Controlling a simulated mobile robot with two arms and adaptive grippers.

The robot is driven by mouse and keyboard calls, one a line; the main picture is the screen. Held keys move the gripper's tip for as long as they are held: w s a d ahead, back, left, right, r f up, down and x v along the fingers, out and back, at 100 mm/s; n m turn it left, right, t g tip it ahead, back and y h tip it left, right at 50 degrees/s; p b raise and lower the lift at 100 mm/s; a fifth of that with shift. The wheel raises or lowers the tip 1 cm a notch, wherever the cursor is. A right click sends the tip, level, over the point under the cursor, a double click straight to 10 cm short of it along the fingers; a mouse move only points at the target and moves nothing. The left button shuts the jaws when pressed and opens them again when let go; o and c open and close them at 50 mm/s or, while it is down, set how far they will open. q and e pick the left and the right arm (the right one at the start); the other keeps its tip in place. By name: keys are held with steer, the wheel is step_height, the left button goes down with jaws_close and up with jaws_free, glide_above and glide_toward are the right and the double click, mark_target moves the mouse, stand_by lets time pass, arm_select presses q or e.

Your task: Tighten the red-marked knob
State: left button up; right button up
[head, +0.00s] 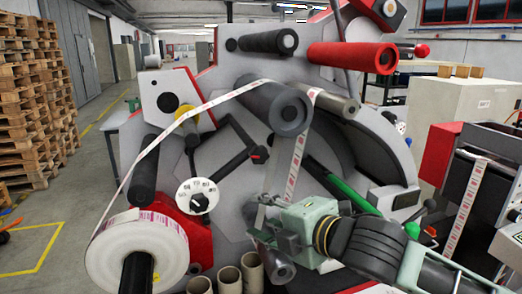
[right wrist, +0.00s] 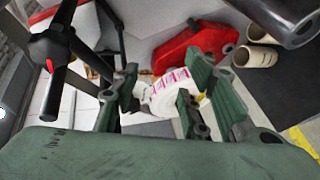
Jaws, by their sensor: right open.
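The red-marked knob (head: 259,154) is a black knob with a red mark at the end of a black bar, near the middle of the grey machine face in the head view. In the right wrist view the black knob (right wrist: 52,46) with its red mark is at the upper left, outside the fingers. My right gripper (head: 262,218) is open, below the knob and apart from it in the head view. In the right wrist view nothing is gripped between the fingers (right wrist: 160,98); the label roll shows behind them. My left gripper is not in view.
A large label roll (head: 137,250) is at the lower left, its web running over a grey roller (head: 284,107). A white dial (head: 197,194) with a black knob sits left of the red-marked knob. Cardboard cores (head: 229,279) stand below. A green bar (head: 345,190) lies right of the gripper.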

mark_target(262, 153)
steer(key=s+d+r+n+t, duration=0.1)
steer(key=d+r+n, duration=0.15)
steer(key=r, duration=0.45)
steer(key=s+d+r+n, duration=0.1)
steer(key=r+n, duration=0.3)
steer(key=r, duration=0.2)
steer(key=p+x, duration=0.1)
steer(key=x, duration=0.1)
steer(key=p+x, duration=0.1)
steer(key=x, duration=0.2)
steer(key=p+x, duration=0.1)
steer(key=x, duration=0.1)
steer(key=shift+w+a+r, duration=0.2)
steer(key=shift+w, duration=0.25)
steer(key=shift+c, duration=0.5)
steer(key=c, duration=0.9)
